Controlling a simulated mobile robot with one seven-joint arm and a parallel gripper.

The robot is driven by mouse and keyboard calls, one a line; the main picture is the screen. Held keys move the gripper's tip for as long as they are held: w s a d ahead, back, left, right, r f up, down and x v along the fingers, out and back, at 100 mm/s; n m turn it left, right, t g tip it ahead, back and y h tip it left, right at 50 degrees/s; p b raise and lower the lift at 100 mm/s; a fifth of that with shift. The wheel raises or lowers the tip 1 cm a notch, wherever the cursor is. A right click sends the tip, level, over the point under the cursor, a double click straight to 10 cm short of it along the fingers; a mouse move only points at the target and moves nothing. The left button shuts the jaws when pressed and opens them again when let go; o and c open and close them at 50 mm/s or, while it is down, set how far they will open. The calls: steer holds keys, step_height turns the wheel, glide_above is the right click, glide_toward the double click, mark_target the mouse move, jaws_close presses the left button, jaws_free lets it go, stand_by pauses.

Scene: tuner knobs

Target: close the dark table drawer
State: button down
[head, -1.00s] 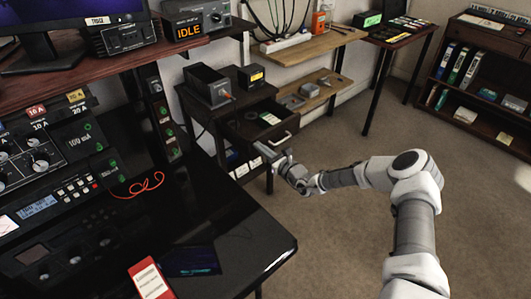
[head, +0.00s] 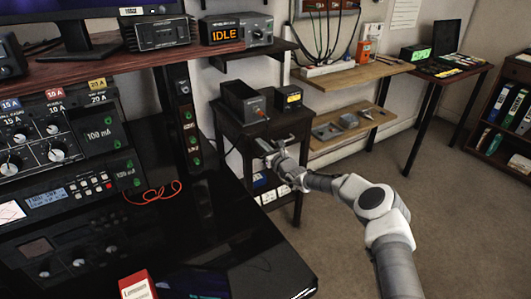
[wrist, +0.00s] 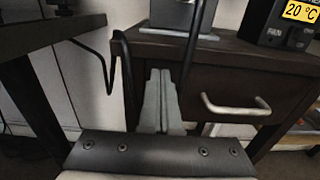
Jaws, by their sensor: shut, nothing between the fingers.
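The dark table (head: 250,130) stands past the black desk, with its drawer pushed in; no drawer interior shows in the head view. In the wrist view the drawer front (wrist: 225,88) sits below the tabletop edge and looks about flush, though a small gap cannot be ruled out. Its silver handle (wrist: 235,107) is to the right of my fingers. My gripper (wrist: 160,75) is shut and empty, with its fingertips at the left part of the drawer front; I cannot tell if they touch. The gripper also shows at the table in the head view (head: 266,147).
A dark box (head: 243,103) and a smaller box with a yellow display (head: 288,98) stand on the dark table. A black cable (wrist: 113,65) hangs left of my fingers. The black desk (head: 220,225) lies in the left foreground. Open carpet (head: 440,220) is to the right.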

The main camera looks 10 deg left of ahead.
steer(key=shift+w+a+r, duration=0.15)
steer(key=shift+r, duration=0.2)
